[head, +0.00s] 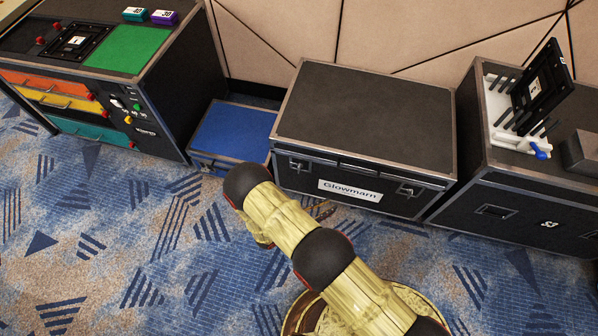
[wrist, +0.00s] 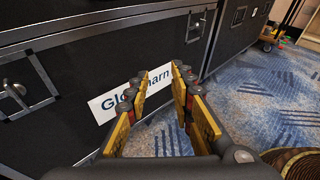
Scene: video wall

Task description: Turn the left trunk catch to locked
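The black trunk (head: 365,112), with a closed lid and a white Glowmarn label (head: 349,191), stands against the wall. Its left catch (head: 298,165) is a metal fitting at the front left; it also shows at the left edge of the wrist view (wrist: 15,91), with a small lever. I cannot tell whether it is locked. The right catch (head: 408,190) is at the front right. My gripper (wrist: 159,76) is open and empty, in front of the label and right of the left catch, touching neither catch. In the head view my arm mostly hides it.
A low blue case (head: 232,132) stands left of the trunk. A cabinet with coloured drawers (head: 60,98) is farther left. A black case (head: 520,205) with a tilted panel (head: 541,88) stands close on the right. The patterned carpet (head: 120,230) in front is clear.

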